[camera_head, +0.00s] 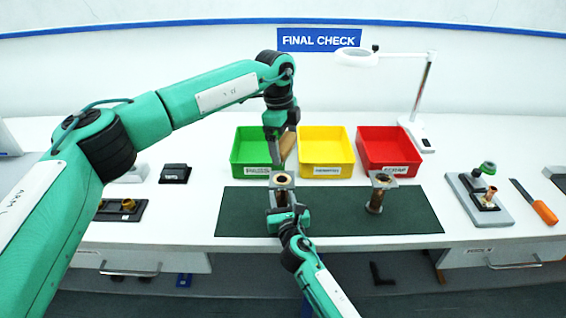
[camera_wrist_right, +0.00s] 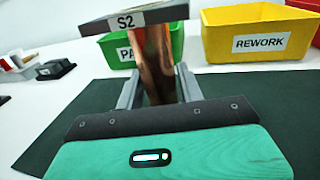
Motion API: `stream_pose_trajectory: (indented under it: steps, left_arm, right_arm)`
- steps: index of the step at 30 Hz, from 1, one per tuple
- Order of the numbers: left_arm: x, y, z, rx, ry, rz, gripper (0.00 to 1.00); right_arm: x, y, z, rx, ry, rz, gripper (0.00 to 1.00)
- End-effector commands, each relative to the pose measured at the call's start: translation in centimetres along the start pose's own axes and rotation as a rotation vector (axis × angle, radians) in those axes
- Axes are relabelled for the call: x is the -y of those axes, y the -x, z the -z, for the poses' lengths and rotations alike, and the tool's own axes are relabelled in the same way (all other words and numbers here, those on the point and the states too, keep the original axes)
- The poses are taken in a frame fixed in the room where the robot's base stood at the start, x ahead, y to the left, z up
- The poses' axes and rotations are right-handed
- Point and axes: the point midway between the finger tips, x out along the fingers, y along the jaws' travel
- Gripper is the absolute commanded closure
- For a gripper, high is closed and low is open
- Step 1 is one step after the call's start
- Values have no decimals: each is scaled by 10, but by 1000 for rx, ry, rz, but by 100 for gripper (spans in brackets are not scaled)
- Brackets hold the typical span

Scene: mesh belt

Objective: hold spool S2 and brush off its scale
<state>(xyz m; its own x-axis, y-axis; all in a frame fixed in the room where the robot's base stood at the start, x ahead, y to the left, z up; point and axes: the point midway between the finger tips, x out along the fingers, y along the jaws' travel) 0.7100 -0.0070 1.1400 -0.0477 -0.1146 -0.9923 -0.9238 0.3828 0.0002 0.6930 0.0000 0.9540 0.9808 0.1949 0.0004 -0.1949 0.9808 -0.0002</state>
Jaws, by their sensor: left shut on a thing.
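Spool S2 is a copper tube with dark square flanges. It stands upright at the left of the green mat in the head view (camera_head: 282,181), and its S2 label shows in the right wrist view (camera_wrist_right: 126,22). My right gripper (camera_head: 285,207) is low at the spool. In the right wrist view its fingers (camera_wrist_right: 158,88) stand on either side of the copper tube (camera_wrist_right: 157,66); whether they press on it is unclear. My left gripper (camera_head: 277,122) is above and behind the spool, shut on a brush (camera_head: 287,145) with a wooden-looking body. The scale cannot be made out.
A second spool (camera_head: 380,189) stands at the mat's right (camera_head: 330,215). Green (camera_head: 249,158), yellow (camera_head: 326,163) and red (camera_head: 388,163) bins line the back. A lamp (camera_head: 428,90), a gauge fixture (camera_head: 466,197) and an orange-handled tool (camera_head: 544,212) are to the right. The mat between the spools is clear.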

Motion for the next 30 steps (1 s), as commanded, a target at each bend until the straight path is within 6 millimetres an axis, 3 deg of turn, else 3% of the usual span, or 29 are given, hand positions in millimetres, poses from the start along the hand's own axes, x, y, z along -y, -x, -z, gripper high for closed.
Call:
stream_pose_trajectory:
  steps: [3,14,30]
  left_arm:
    - [0,0,0,0,0,0,24]
    - [0,0,0,0,0,0,24]
    - [0,0,0,0,0,0,24]
  right_arm:
    - [0,0,0,0,0,0,44]
    - [0,6,1,-2,1,1,44]
    - [0,103,1,-1,0,-1,44]
